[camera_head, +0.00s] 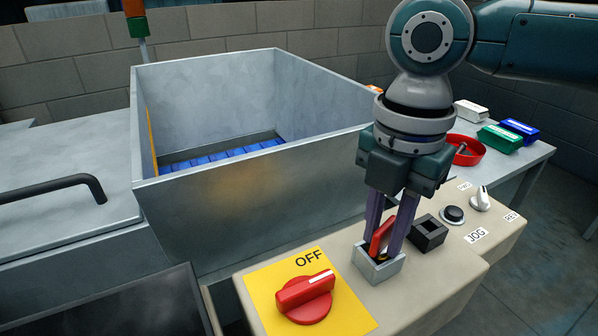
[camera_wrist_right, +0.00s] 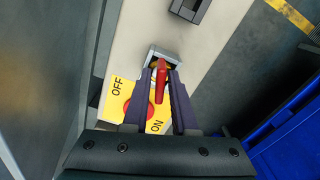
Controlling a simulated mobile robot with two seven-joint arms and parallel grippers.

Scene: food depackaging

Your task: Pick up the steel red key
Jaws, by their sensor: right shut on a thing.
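The steel red key (camera_head: 382,236) stands in a square grey metal socket (camera_head: 377,266) on the beige control panel. My right gripper (camera_head: 387,250) points down over the socket and is shut on the key, with one purple finger on each side of it. In the right wrist view the key's red handle (camera_wrist_right: 161,80) shows between the fingertips (camera_wrist_right: 161,78), with the grey socket (camera_wrist_right: 157,53) just beyond. The key's lower end is hidden inside the socket. My left gripper is not in view.
A red rotary switch (camera_head: 305,296) on a yellow plate, with OFF showing, sits left of the socket. A dark empty square holder (camera_head: 429,233), a black button (camera_head: 453,215) and a selector knob (camera_head: 480,199) lie to the right. A tall metal bin (camera_head: 262,200) stands behind.

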